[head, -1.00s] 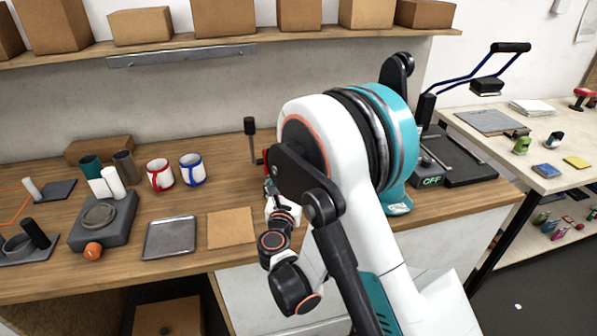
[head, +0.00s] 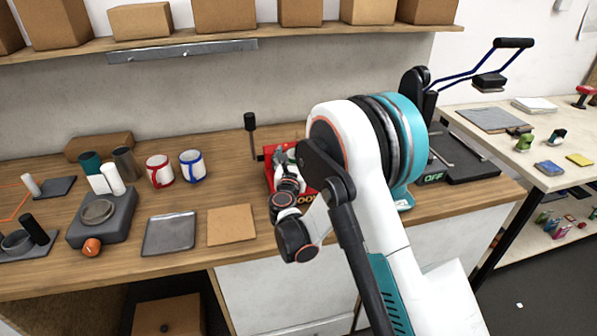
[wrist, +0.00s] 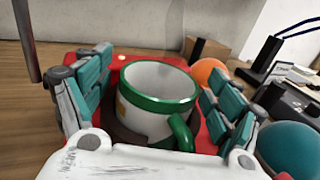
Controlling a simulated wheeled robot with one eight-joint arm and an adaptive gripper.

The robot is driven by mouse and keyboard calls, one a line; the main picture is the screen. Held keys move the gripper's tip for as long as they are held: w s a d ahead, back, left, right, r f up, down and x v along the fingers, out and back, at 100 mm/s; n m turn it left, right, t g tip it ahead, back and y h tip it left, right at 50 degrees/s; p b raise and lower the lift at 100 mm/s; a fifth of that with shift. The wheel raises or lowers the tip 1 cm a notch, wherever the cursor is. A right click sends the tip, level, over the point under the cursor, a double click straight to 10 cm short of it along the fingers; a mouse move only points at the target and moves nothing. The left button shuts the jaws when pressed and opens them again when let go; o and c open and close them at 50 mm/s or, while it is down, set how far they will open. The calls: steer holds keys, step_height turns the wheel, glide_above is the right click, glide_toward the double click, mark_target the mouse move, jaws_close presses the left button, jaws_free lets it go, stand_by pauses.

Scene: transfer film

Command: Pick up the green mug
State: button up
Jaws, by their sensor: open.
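A white mug with a green rim and green handle (wrist: 152,122) stands upright in the wrist view. It is on or in a red device (wrist: 119,64), with a dark cuff-like part around its lower body. My gripper (wrist: 158,78) is open, with teal finger pads on the left and right of the mug. The handle points toward the camera, at the lower right of the mug. I cannot tell whether the fingers touch it. In the head view my arm partly covers the red device (head: 308,188), and the mug is not clear there.
Red-handled (head: 159,171) and blue-handled (head: 193,166) mugs stand left on the wooden bench. A metal tray (head: 169,234) and a tan square (head: 231,224) lie in front. A black lever (head: 250,135) rises beside the red device. An orange ball (wrist: 208,70) is behind the mug.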

steer(key=c, duration=2)
steer(key=shift+r, duration=0.15)
